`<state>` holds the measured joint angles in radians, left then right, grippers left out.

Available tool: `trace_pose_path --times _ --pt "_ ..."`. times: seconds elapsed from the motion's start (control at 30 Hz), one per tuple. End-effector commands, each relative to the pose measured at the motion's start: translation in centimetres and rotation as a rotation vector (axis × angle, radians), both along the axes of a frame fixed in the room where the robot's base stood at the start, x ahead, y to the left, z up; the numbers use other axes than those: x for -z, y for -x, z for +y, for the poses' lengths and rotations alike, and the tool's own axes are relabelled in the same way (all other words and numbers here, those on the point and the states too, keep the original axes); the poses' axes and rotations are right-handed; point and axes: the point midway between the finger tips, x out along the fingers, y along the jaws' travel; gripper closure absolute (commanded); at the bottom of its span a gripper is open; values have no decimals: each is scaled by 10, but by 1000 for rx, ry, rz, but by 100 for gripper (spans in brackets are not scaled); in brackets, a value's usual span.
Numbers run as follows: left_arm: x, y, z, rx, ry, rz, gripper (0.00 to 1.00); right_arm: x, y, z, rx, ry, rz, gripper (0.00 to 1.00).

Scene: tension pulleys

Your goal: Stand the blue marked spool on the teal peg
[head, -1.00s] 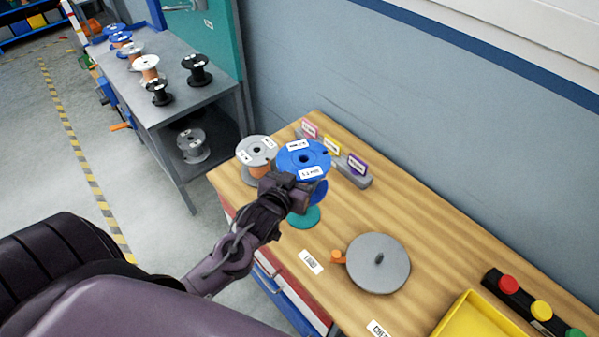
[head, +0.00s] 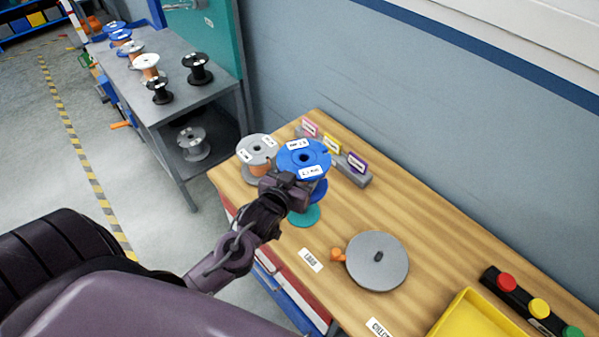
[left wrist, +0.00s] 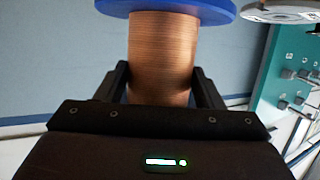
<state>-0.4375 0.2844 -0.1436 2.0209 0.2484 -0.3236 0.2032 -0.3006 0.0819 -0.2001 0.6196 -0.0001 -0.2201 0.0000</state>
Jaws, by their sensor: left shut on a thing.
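The blue marked spool (head: 290,162) has blue flanges with white labels and copper-coloured wire. It is upright, over the teal peg's round base (head: 306,217) on the wooden bench. The spool hides the peg's shaft, and I cannot tell whether its lower flange rests on the base. My left gripper (head: 294,190) is shut on the spool's wound middle from the near side. In the left wrist view, the fingers (left wrist: 162,88) flank the copper winding (left wrist: 162,55) below a blue flange (left wrist: 180,6). My right gripper is not in view.
A grey-flanged copper spool (head: 258,147) stands close to the left. A grey rail with coloured tags (head: 350,177) lies behind. A grey disc (head: 378,264), yellow tray (head: 465,318) and button strip (head: 520,305) are to the right. Several spools stand on a grey side table (head: 180,100).

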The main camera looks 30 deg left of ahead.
Motion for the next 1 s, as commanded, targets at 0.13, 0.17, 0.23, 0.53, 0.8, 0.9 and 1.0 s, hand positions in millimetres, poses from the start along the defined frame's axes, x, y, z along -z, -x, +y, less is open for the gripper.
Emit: trace_pose_path --times 0.13,0.17,0.23,0.53,0.8,0.9,1.0 --pt "-3 -1 0 0 1 -7 82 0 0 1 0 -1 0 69" --pt "-3 -1 0 0 1 -7 82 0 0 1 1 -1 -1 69" --pt "-3 -1 0 0 1 -7 82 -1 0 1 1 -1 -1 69" --pt "-4 -1 0 0 1 -7 82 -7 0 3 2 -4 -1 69" --pt "-3 -1 0 0 1 -7 82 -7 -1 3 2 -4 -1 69" --pt "-2 -1 0 0 1 -7 82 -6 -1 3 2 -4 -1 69" --pt "0 -1 0 0 1 -7 82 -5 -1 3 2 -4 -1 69"
